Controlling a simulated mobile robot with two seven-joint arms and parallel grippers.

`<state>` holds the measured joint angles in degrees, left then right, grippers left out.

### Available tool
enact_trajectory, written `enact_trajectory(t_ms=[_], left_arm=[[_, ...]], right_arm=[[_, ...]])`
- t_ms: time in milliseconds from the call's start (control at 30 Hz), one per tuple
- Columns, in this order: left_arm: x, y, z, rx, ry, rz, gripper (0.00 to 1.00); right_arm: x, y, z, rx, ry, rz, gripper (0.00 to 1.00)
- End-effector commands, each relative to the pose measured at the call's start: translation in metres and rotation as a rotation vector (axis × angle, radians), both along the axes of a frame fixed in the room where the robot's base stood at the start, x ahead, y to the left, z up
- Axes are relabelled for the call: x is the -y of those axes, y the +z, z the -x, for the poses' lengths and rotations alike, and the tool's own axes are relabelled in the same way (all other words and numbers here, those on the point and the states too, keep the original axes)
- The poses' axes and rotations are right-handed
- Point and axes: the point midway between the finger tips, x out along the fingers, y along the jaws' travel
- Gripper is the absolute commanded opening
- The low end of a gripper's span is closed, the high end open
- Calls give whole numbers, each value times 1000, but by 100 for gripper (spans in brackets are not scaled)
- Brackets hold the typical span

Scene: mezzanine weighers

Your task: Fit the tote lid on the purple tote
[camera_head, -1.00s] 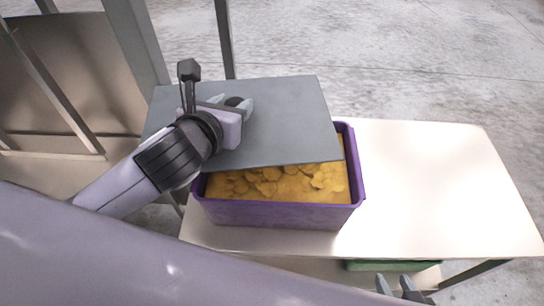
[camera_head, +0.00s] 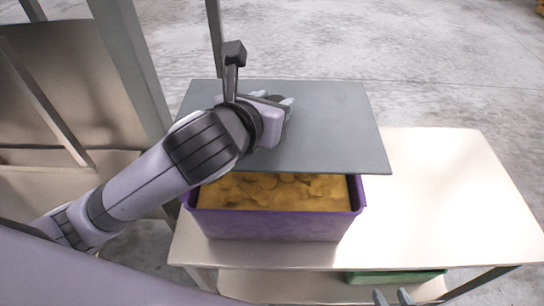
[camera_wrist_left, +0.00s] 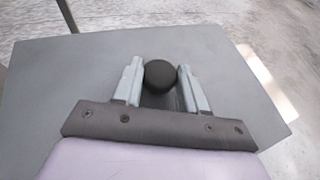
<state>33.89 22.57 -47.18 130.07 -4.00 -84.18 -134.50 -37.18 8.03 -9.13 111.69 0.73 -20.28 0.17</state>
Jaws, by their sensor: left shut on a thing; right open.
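The purple tote (camera_head: 270,226) stands on the pale table and is filled with yellow-brown lumps (camera_head: 275,192). The grey tote lid (camera_head: 330,130) is a flat sheet held above the tote, covering its far part from view and reaching past its right side. The near part of the tote is uncovered. My left gripper (camera_head: 282,106) is shut on the lid's dark round knob, which shows between the fingers in the left wrist view (camera_wrist_left: 159,75). My right gripper (camera_head: 392,298) is open and empty at the bottom edge of the head view, in front of the table.
The pale tabletop (camera_head: 440,195) is clear to the right of the tote. A green object (camera_head: 395,276) lies on the lower shelf. A grey post (camera_head: 130,70) and a metal panel (camera_head: 60,90) stand at the left.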

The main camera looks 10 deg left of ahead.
Motion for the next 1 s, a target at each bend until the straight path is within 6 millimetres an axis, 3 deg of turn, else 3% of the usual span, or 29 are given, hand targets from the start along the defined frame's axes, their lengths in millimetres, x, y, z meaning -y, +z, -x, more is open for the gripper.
enact_trajectory(t_ms=[33, 100, 300, 467, 700, 1000], left_arm=[[0, -20, 1, -5, 1, -1, 0], [0, -37, 1, -4, 0, -1, 0], [0, -71, 0, 1, 0, -1, 0], [0, -81, 0, 3, 0, 1, 0], [0, -116, 0, 1, 0, 1, 0], [0, -118, 0, 5, 0, 2, 0]], right_arm=[[0, -7, 0, 0, 0, 0, 47], [0, -11, 0, -1, 0, 0, 47], [0, -18, 0, -1, 0, 0, 47], [0, -20, 0, -1, 0, 0, 47], [0, -29, 0, -1, 0, 0, 47], [0, -28, 0, -1, 0, 0, 47]])
